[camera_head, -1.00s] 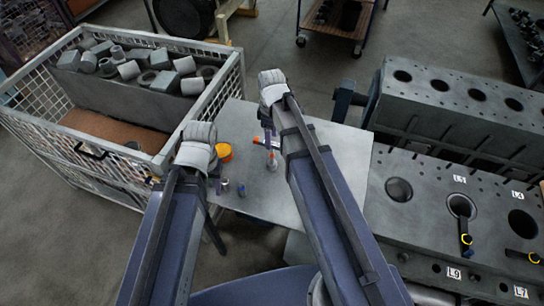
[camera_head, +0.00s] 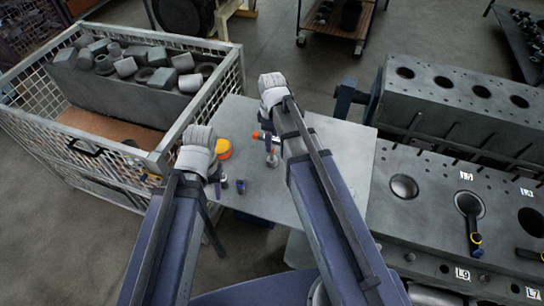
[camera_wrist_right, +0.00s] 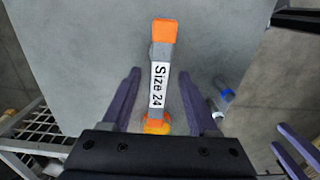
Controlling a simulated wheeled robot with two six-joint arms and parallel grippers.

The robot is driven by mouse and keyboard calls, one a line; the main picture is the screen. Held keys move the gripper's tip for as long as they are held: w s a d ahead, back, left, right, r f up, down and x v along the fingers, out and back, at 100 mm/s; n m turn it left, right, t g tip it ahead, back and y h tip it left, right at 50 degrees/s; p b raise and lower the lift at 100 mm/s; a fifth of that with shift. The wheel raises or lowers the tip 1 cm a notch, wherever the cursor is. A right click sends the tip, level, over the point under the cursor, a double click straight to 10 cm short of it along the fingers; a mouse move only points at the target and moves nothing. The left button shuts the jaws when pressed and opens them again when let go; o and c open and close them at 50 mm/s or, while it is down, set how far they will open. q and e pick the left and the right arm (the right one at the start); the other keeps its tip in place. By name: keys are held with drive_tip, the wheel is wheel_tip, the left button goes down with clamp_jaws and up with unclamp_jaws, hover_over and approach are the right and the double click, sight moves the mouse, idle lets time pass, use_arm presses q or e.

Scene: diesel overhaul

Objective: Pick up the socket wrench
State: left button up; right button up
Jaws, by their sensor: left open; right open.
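The socket wrench, a grey bar with orange ends and a "Size 24" label, lies on the grey table. It shows in the right wrist view (camera_wrist_right: 160,75) and, partly hidden by my right arm, in the head view (camera_head: 257,135). My right gripper (camera_wrist_right: 157,102) is open, its purple fingers on either side of the wrench's lower part. I cannot tell whether they touch it. My left gripper (camera_head: 217,178) is open near the table's left side, apart from the wrench; its fingers also show in the right wrist view's lower right corner.
The grey table (camera_head: 325,185) has an orange-yellow round item (camera_head: 223,148) and small blue-grey cylinders (camera_head: 240,185) at its left. A mesh crate (camera_head: 150,160) of grey parts stands left. Engine blocks (camera_head: 430,200) with black-and-yellow tools (camera_head: 475,238) stand right.

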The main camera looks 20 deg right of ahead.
sight(272, 159)
wheel_tip(272, 159, down, 3)
drive_tip(key=shift+f+b, duration=0.1)
drive_tip(key=shift+b, duration=0.95)
use_arm(q)
wheel_tip(272, 159, down, 3)
drive_tip(key=shift+r, duration=0.1)
use_arm(e)
drive_tip(key=shift+c, duration=0.2)
clamp_jaws()
